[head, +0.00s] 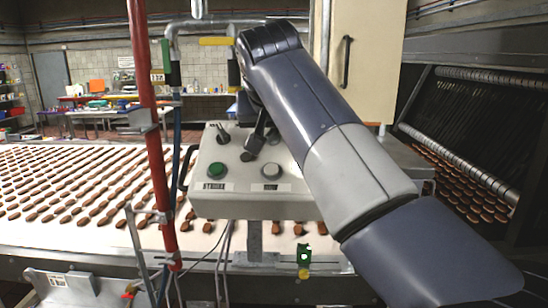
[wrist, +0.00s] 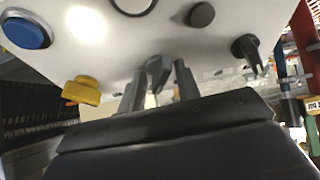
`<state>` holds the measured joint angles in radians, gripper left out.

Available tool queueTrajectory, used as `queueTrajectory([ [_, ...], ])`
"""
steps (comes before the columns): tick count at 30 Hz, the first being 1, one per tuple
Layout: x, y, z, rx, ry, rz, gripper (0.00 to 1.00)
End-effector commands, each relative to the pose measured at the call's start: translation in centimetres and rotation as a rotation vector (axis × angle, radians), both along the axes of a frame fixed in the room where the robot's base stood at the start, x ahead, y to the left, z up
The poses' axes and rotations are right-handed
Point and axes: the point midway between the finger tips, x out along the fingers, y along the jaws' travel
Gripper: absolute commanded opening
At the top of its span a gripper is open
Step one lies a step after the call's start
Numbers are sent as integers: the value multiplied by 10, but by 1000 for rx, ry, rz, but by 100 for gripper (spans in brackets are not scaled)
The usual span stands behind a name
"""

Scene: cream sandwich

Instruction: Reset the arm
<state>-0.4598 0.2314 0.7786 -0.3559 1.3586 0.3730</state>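My arm reaches across the head view from the lower right to a white control box. My gripper (head: 256,142) is at the upper part of the box's face, small and dark there. In the wrist view my gripper (wrist: 157,88) shows two dark fingers standing apart. A grey knob (wrist: 155,70) on the panel sits between them, with narrow gaps on both sides. I cannot tell if either finger touches it. The control box (head: 240,205) carries a green button (head: 217,170), a pale button (head: 271,171) and a black switch (head: 223,134).
The wrist view also shows a blue button (wrist: 27,33), a yellow knob (wrist: 82,92) and a black switch (wrist: 250,52). A red pole (head: 152,130) stands left of the box. A conveyor (head: 70,190) with many brown biscuits runs behind. A cream cabinet (head: 370,50) stands behind my arm.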

Motion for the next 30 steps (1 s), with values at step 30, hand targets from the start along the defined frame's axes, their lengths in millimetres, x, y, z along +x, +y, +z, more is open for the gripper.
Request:
queueTrajectory([
  [30, -1, -2, 0, -129, -1, 225, 32],
])
